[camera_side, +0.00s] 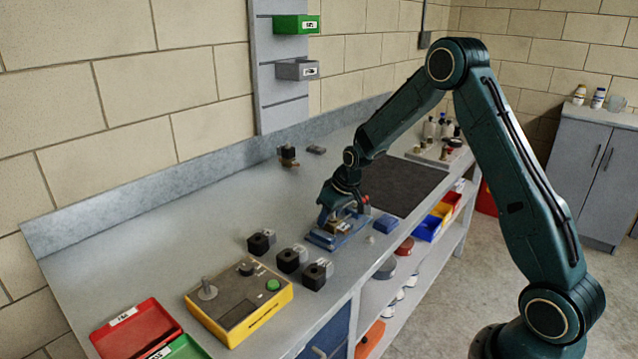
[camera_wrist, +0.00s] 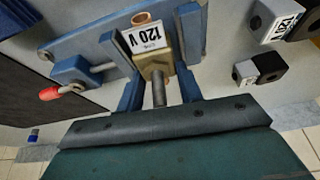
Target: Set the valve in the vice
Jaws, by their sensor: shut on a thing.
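My gripper (camera_side: 340,213) is over the blue vice (camera_side: 322,239) on the bench. In the wrist view my gripper (camera_wrist: 157,72) has its two blue fingers shut on the sides of the valve (camera_wrist: 156,63). The valve has a brass body, a stem pointing toward my palm, a copper-coloured port and a white label reading 120 V. A little brass shows in the side view (camera_side: 337,224). The vice (camera_wrist: 105,47) lies beneath, with a red-tipped handle (camera_wrist: 50,93) at the left. I cannot tell whether the valve touches the vice's jaws or base.
Several black coil blocks (camera_side: 291,259) stand left of the vice. A yellow test box (camera_side: 262,317) and a red tray (camera_side: 165,325) are further left. A blue block (camera_side: 385,224) sits right of the vice, by a dark mat (camera_side: 405,183). Another valve (camera_side: 289,157) stands behind.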

